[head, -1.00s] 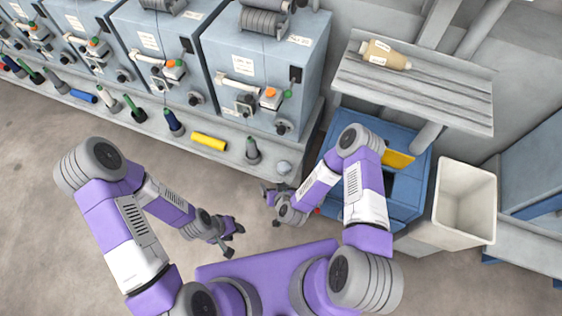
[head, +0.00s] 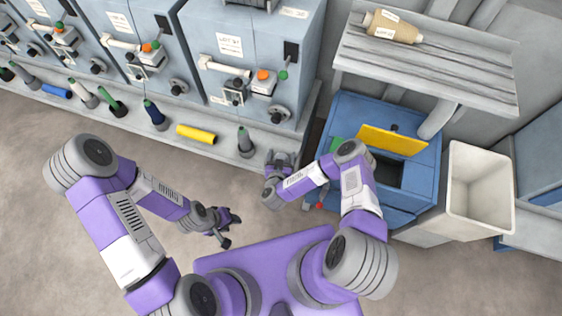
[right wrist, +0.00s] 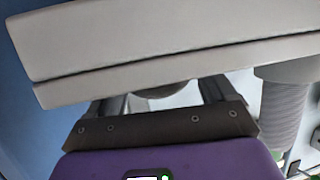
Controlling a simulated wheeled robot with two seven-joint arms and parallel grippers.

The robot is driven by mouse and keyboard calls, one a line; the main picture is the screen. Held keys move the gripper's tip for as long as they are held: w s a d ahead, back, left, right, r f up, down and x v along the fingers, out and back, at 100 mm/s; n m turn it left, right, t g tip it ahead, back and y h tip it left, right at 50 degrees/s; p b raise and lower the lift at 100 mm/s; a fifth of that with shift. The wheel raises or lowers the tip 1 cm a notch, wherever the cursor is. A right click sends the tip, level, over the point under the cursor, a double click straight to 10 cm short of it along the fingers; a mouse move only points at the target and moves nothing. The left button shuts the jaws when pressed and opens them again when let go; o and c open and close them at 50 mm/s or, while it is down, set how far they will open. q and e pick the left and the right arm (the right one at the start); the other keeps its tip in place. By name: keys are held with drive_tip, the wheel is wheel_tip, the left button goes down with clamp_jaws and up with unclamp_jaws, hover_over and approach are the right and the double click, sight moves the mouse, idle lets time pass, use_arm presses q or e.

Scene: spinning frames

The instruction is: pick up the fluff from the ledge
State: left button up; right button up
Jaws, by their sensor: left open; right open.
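The ledge (head: 222,129) runs along the foot of the blue-grey machines in the head view. I cannot make out the fluff in the head view now; my right gripper covers the ledge's right end. My right gripper (head: 280,158) is open there, its fingers reaching to the ledge. In the right wrist view, its fingers (right wrist: 165,98) are spread, with a pale slab close above them. A small grey rounded shape (right wrist: 165,90) shows between them, partly hidden by the slab; I cannot tell if it is the fluff. My left gripper (head: 230,228) is open and empty over the floor.
A grey spindle (head: 245,142) and a yellow bobbin (head: 196,134) are left of my right gripper. A blue cabinet (head: 410,212) with a yellow flap (head: 393,140), a cream bin (head: 480,190) and a slatted shelf (head: 430,70) stand to the right.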

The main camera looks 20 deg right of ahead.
drive_tip(key=shift+w+d+f, duration=0.15)
drive_tip(key=shift+w+d, duration=0.05)
drive_tip(key=shift+w, duration=0.25)
drive_tip(key=c, duration=1)
drive_tip(key=shift+c, duration=0.2)
